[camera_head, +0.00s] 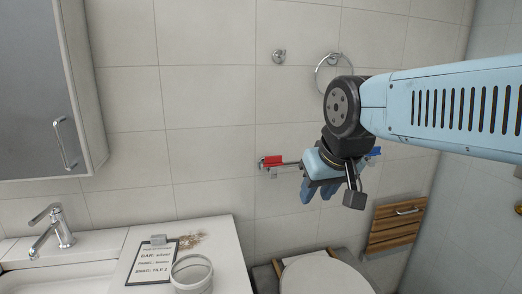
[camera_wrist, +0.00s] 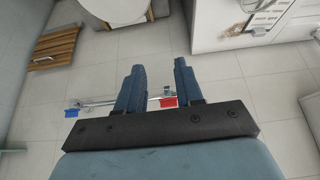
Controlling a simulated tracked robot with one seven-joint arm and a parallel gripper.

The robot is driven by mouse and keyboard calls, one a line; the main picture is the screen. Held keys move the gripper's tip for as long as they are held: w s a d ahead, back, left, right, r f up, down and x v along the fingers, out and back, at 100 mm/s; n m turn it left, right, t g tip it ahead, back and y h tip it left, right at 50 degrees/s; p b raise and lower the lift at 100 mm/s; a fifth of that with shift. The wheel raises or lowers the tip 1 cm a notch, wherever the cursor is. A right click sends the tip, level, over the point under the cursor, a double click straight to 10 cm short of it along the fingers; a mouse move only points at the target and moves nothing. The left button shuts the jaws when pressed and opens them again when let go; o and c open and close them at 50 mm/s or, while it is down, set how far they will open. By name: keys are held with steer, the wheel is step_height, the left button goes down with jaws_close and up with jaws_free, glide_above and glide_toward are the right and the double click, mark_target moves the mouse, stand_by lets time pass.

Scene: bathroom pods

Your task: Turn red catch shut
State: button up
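The red catch (camera_head: 272,161) is a small red block at the left end of a thin metal bar on the tiled wall. In the wrist view the red catch (camera_wrist: 169,102) shows low in the gap between my fingers, nearer the right one. My gripper (camera_head: 318,192) is in front of the wall, to the right of the red catch in the head view. In the wrist view my gripper (camera_wrist: 159,66) has its blue fingers apart, with nothing held. I cannot tell how far the fingers are from the wall. My gripper hides part of the bar.
A blue piece (camera_head: 375,152) sits at the bar's right end. A towel ring (camera_head: 318,76) and a hook (camera_head: 279,56) are above. Below are the toilet (camera_head: 325,276), a wooden slatted panel (camera_head: 396,226) and a counter with a clipboard (camera_head: 150,262) and a round container (camera_head: 191,273).

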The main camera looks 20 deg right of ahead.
steer(key=d, duration=0.2)
step_height(320, 180, up, 8)
steer(key=m+g, duration=0.6)
steer(key=m, duration=1.2)
glide_above(273, 160)
steer(key=f, duration=1.3)
steer(key=shift+w+d, duration=0.1)
steer(key=shift+w, duration=0.15)
jaws_close()
